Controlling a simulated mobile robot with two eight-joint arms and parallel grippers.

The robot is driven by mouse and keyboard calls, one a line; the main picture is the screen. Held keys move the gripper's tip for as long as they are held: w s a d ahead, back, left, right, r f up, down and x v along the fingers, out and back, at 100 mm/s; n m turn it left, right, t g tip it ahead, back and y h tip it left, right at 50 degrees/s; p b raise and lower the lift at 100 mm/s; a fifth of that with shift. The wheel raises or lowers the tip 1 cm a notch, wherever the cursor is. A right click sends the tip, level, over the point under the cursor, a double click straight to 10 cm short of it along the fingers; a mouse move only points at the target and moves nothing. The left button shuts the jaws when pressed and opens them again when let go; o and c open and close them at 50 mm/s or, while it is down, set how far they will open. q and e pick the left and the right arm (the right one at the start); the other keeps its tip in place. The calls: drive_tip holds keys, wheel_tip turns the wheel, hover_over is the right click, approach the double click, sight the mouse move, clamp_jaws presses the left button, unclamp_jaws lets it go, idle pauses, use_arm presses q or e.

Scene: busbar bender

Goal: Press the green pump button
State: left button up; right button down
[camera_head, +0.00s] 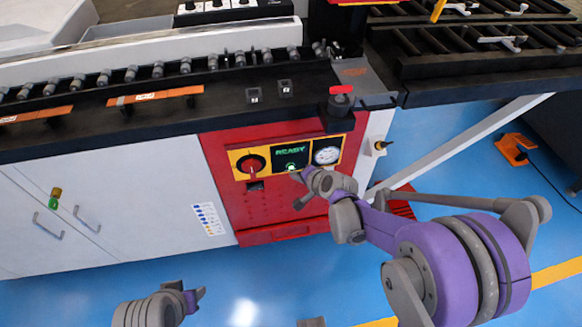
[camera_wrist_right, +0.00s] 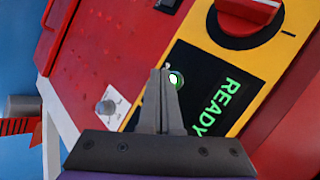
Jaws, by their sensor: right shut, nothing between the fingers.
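The yellow-framed control panel (camera_head: 236,158) is on the red front of the machine. Its black display (camera_head: 291,156) shows green READY lettering. The green pump button (camera_wrist_right: 176,79) is a small lit round button beside the lettering in the right wrist view, close to my fingertips and partly covered by them. In the head view my right gripper (camera_head: 297,178) is just in front of the panel's lower edge. In the wrist view its fingers (camera_wrist_right: 161,76) are together and empty; I cannot tell whether they touch the button. My left gripper (camera_head: 196,296) is low at the left, far from the panel.
A red rotary switch (camera_head: 252,165) is left of the display, and a pressure gauge (camera_head: 327,155) is right of it. A red-topped knob (camera_head: 341,96) sits above on the machine. A grey knob on a white plate (camera_wrist_right: 106,107) shows in the wrist view. The blue floor (camera_head: 255,285) in front is clear.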

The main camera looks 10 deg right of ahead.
drive_tip(key=s, duration=0.5)
idle(0.4)
idle(0.6)
drive_tip(key=s+d+r+n+g+h, duration=0.25)
drive_tip(key=s+n, duration=0.35)
drive_tip(key=s, duration=0.7)
drive_tip(key=s+d+r+n+g+h, duration=0.1)
drive_tip(key=s+d+r+n+g, duration=0.3)
drive_tip(key=s, duration=0.9)
use_arm(q)
wheel_tip(320, 180, up, 16)
drive_tip(key=w+p, duration=0.2)
drive_tip(key=p, duration=1.2)
drive_tip(key=shift+f+t, duration=0.25)
drive_tip(key=shift+t, duration=0.05)
use_arm(e)
drive_tip(key=w+a+r+n+t, duration=0.1)
drive_tip(key=w+r+t, duration=0.2)
drive_tip(key=r, duration=1.1)
drive_tip(key=shift+a, duration=0.25)
use_arm(q)
drive_tip(key=shift+s, duration=0.1)
use_arm(e)
drive_tip(key=shift+s, duration=0.1)
